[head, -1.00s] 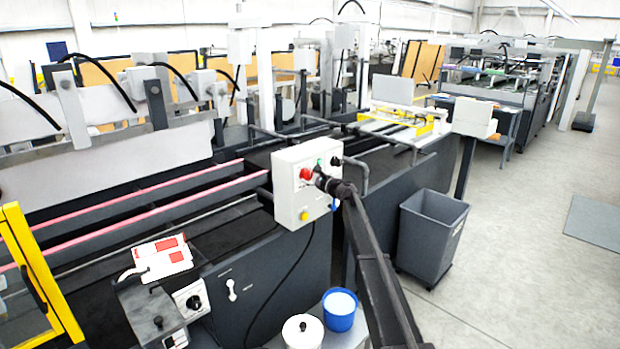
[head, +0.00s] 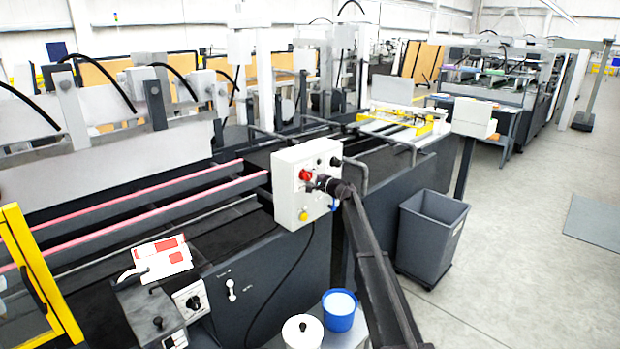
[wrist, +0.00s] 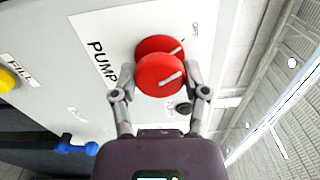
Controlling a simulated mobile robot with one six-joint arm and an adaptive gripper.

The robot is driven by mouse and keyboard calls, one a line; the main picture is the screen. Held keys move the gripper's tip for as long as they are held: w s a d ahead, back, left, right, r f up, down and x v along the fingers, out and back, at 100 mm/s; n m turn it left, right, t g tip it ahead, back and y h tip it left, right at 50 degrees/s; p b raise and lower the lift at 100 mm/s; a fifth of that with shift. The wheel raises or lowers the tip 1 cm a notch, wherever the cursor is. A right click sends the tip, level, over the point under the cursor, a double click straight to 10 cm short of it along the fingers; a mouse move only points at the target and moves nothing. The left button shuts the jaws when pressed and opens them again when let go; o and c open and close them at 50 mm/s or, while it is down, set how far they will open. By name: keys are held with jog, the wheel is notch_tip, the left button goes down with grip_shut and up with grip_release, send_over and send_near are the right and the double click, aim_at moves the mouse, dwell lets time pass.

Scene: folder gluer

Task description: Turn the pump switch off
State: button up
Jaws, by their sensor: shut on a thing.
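The pump switch is a red round knob (wrist: 160,74) with a white pointer line, on a light control panel marked PUMP in the wrist view. The pointer slants toward the upper right, on the side of the small OFF label (wrist: 195,28). My gripper (wrist: 158,84) is shut on the knob, one finger on each side. In the head view the red knob (head: 305,175) shows on the front of the white control box (head: 290,203), with my gripper (head: 322,183) against it, partly hiding the panel.
A yellow button (head: 303,216) sits low on the box; it also shows beside the FILL label (wrist: 22,70). A grey bin (head: 432,235), a blue bucket (head: 339,311) and a white pot (head: 302,333) stand near my arm.

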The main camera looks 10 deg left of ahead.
jog(key=shift+a+n, duration=0.15)
jog(key=shift+n, duration=0.35)
jog(key=o, duration=1.1)
jog(key=shift+o, duration=0.2)
jog(key=shift+d, duration=0.2)
jog(key=v, duration=1.1)
jog(key=shift+s+d, duration=0.25)
jog(key=shift+s, duration=0.1)
